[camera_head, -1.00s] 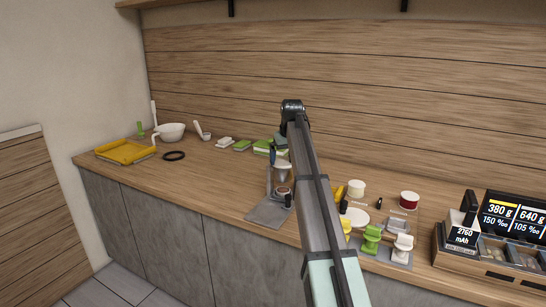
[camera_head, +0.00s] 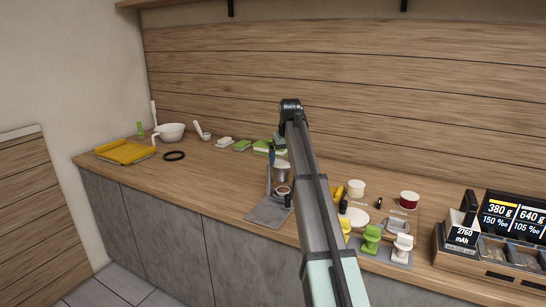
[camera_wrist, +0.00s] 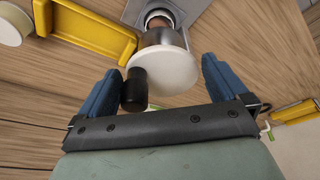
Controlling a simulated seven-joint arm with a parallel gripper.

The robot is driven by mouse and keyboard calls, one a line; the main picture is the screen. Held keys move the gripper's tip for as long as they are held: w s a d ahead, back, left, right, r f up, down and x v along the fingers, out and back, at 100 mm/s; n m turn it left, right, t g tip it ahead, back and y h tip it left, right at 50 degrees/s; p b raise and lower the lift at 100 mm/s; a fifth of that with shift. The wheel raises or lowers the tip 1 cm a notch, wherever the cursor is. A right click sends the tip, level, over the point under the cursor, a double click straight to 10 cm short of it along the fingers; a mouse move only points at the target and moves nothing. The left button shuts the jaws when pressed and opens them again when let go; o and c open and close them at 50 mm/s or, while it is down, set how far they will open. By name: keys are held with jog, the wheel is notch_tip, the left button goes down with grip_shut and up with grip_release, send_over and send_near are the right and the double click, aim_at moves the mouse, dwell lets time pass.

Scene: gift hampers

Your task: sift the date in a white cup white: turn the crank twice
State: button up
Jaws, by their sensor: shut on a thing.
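The sifter (camera_head: 282,172), a pale funnel on a grey stand (camera_head: 265,213), is partly hidden behind my arm in the head view. A cup (camera_head: 283,190) with brownish contents stands under it; the cup also shows at the top of the wrist view (camera_wrist: 159,17). The crank, a white disc (camera_wrist: 170,72) with a black knob (camera_wrist: 134,92), lies between the blue fingers of my gripper (camera_wrist: 162,75). The knob is close against the left finger. My gripper is shut on the crank. In the head view only a bit of a blue finger (camera_head: 271,154) shows.
A yellow tray (camera_head: 125,152), a white bowl (camera_head: 171,132) and a black ring (camera_head: 174,156) are at the left of the counter. Green blocks (camera_head: 263,146) stand behind the sifter. Green (camera_head: 370,240) and white (camera_head: 402,249) stands are right of my arm.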

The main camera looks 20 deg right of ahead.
jog(key=shift+n+y, duration=0.3)
jog(key=r, duration=0.1)
jog(key=w+a+r, duration=0.1)
jog(key=a+r, duration=0.1)
jog(key=shift+w+a, duration=0.2)
jog(key=shift+w, duration=0.1)
jog(key=shift+c, duration=0.2)
jog(key=shift+a+r, duration=0.2)
jog(key=shift+r, duration=0.1)
jog(key=shift+d+r, duration=0.2)
jog(key=shift+s+r, duration=0.2)
jog(key=shift+r, duration=0.4)
jog(key=v, duration=0.4)
jog(key=shift+w+d, duration=0.1)
jog(key=shift+w, duration=0.25)
jog(key=shift+r, duration=0.15)
